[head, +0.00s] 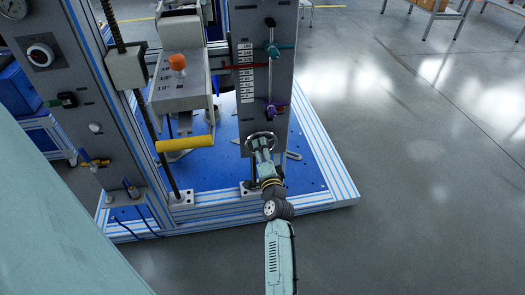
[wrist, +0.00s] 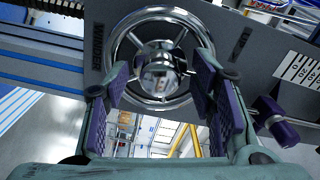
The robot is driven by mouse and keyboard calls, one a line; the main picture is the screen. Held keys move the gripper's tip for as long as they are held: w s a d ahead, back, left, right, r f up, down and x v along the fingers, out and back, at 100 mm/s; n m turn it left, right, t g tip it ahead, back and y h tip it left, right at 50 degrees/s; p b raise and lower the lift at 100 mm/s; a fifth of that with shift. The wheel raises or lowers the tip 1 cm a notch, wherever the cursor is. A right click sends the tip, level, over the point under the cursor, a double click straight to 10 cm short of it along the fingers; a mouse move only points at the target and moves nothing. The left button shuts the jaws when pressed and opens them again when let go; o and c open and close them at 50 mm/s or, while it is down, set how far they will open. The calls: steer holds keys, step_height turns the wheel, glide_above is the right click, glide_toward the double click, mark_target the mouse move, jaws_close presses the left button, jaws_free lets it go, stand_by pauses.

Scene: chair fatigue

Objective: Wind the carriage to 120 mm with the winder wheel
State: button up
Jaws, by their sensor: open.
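The winder wheel (head: 262,135) is a chrome ring with spokes and a shiny round hub, low on the grey panel. In the wrist view the wheel (wrist: 158,14) faces me, upper middle. My gripper (head: 261,147) is at the wheel; in the wrist view its purple-padded fingers (wrist: 160,90) are spread wide, one on each side of the hub, over the lower rim. I cannot tell whether they touch the rim. A red pointer (head: 238,66) crosses the white scale (head: 246,80) above the wheel; its reading is too small to make out. The carriage itself is not clearly identifiable.
A teal clamp handle (head: 281,47) and a purple one (head: 276,108) sit on the rod beside the scale. The purple one also shows at right in the wrist view (wrist: 277,122). A yellow padded bar (head: 185,144) juts out to the left. Open floor (head: 420,150) lies right.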

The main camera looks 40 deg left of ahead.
steer(key=v, duration=1.2)
stand_by(0.3)
